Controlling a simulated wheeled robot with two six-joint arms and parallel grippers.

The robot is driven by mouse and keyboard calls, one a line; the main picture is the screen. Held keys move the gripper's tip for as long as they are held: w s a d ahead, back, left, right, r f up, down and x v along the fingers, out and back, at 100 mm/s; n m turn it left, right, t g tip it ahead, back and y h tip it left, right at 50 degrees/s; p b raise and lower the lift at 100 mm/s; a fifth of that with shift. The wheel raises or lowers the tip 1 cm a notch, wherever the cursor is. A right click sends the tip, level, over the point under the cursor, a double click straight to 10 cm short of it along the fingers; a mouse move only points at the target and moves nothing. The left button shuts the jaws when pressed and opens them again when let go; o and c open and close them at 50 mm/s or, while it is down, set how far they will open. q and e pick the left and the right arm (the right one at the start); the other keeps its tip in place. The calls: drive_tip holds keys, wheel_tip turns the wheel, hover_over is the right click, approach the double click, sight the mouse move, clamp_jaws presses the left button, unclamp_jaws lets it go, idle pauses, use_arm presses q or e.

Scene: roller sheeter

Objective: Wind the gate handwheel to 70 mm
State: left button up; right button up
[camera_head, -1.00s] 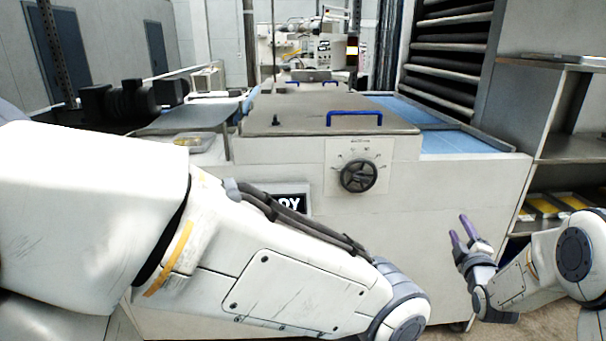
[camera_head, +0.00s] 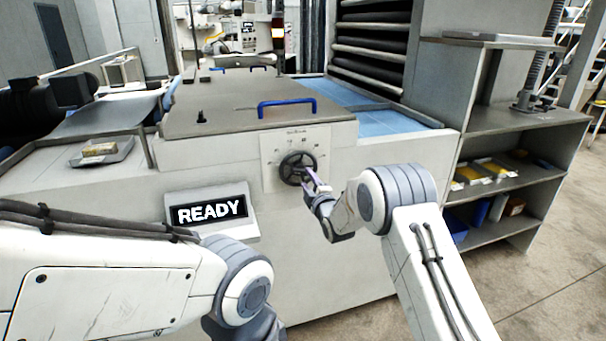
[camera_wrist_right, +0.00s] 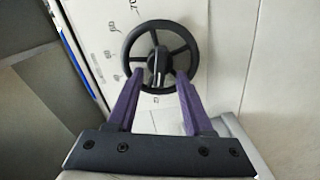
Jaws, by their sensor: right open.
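The gate handwheel (camera_head: 297,168) is a dark spoked wheel on a pale dial plate (camera_head: 268,150) on the machine's front. In the right wrist view the handwheel (camera_wrist_right: 149,40) shows its spokes and a central hub with a light pointer line; scale marks ring it, only partly legible. My right gripper (camera_head: 315,184) is open at the wheel's lower right. In the wrist view its two purple fingers (camera_wrist_right: 157,88) reach to the wheel's near rim, one on each side of the hub. I cannot tell whether they touch it. My left arm crosses the lower left; its gripper is out of view.
A READY display (camera_head: 210,210) sits left of the dial. A blue handle (camera_head: 287,106) stands on the machine's top cover (camera_head: 225,115). A shelf unit (camera_head: 510,125) with trays stands at the right. The floor (camera_head: 480,270) at lower right is clear.

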sight(303, 174)
drive_tip(key=shift+x, duration=1.7)
clamp_jaws()
